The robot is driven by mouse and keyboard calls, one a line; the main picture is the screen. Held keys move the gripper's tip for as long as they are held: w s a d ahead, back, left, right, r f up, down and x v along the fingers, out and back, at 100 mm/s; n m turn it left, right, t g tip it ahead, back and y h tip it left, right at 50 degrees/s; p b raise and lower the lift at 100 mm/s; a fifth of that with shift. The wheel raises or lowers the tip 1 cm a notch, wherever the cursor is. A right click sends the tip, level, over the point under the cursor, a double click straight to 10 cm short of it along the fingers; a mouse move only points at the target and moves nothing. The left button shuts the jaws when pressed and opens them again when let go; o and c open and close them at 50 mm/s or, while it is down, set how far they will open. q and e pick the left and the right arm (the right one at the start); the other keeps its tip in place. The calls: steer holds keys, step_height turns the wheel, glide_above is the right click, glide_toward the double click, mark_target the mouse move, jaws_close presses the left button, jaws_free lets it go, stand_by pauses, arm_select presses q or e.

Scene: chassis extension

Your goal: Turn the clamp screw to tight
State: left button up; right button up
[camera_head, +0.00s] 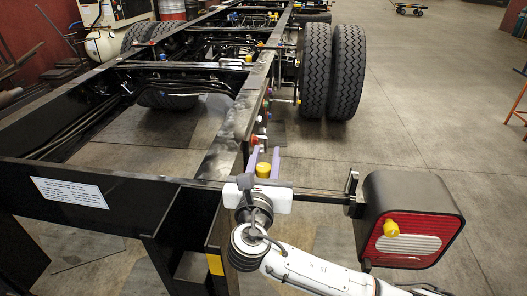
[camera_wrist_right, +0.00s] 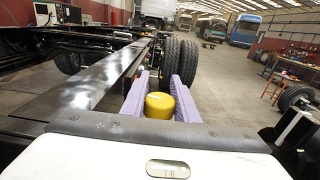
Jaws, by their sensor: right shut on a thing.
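A yellow round knob (camera_head: 263,170), which I take for the head of the clamp screw, sits by the end of the chassis rail. It also shows in the right wrist view (camera_wrist_right: 159,105). My right gripper (camera_head: 264,160) has a purple finger on either side of the knob and is shut on it. In the right wrist view my right gripper (camera_wrist_right: 160,95) shows the same, with the knob low between the fingers. The screw's shaft and the clamp are hidden, so how tight it is cannot be told. My left gripper is not in view.
The black chassis rail (camera_head: 231,140) runs away from me beside the gripper. A red and white tail light (camera_head: 411,235) with another yellow knob (camera_head: 391,229) stands close on the right. Twin tyres (camera_head: 331,72) stand farther back. The floor (camera_head: 435,120) on the right is mostly clear.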

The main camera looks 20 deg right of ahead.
mark_target(262, 174)
steer(key=shift+f+h, duration=0.1)
steer(key=shift+h, duration=0.2)
steer(key=o, duration=1.1)
steer(key=shift+c, duration=0.2)
steer(key=v, duration=0.7)
steer(key=shift+s, duration=0.3)
